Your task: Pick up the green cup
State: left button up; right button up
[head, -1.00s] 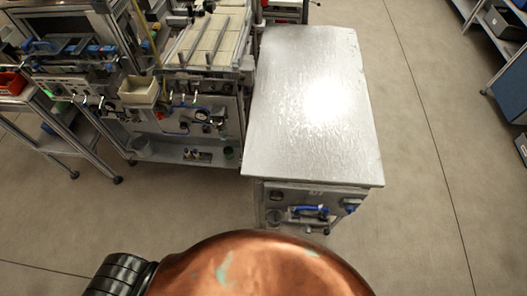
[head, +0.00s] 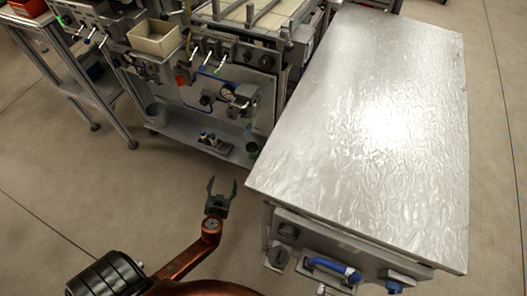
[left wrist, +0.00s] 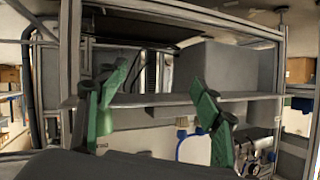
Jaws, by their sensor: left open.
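A small dark green cup (head: 252,149) stands at the right end of the low shelf of the workstation in the head view. It is small there, and I cannot make it out in the left wrist view. My left gripper (head: 222,183) is open and empty, in front of the shelf, lower and left of the cup in the head view and apart from it. Its two green fingers also show spread in the left wrist view (left wrist: 157,85). My right gripper is not in view.
A metal-topped cabinet (head: 370,110) stands close to the right of the cup. The workstation's low shelf (head: 180,128) also holds a grey pot (head: 157,113) and small fittings. A beige bin (head: 155,38) sits higher up. The floor (head: 130,195) before the shelf is clear.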

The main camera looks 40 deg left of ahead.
aim_at(251, 155)
pick_arm(q)
jog(key=w+d+r+t+b, duration=0.1)
jog(key=w+r, duration=0.1)
jog(key=w, duration=0.1)
jog(key=w+d+r+t+b, duration=0.1)
jog(key=w+r+t, duration=0.1)
jog(key=w+r, duration=0.1)
jog(key=w+d+r+n+t+b, duration=0.1)
jog(key=w+d+r, duration=0.1)
jog(key=w+r, duration=0.1)
jog(key=shift+w+d+t, duration=0.1)
jog(key=shift+w+t, duration=0.05)
jog(key=shift+t, duration=0.25)
jog(key=w, duration=0.2)
jog(key=w+a, duration=0.1)
jog(key=w, duration=0.2)
jog(key=w+b, duration=0.1)
jog(key=w, duration=0.1)
jog(key=shift+w+a+f, duration=0.15)
jog(key=shift+w, duration=0.15)
jog(key=shift+w+a, duration=0.2)
jog(key=shift+w, duration=0.15)
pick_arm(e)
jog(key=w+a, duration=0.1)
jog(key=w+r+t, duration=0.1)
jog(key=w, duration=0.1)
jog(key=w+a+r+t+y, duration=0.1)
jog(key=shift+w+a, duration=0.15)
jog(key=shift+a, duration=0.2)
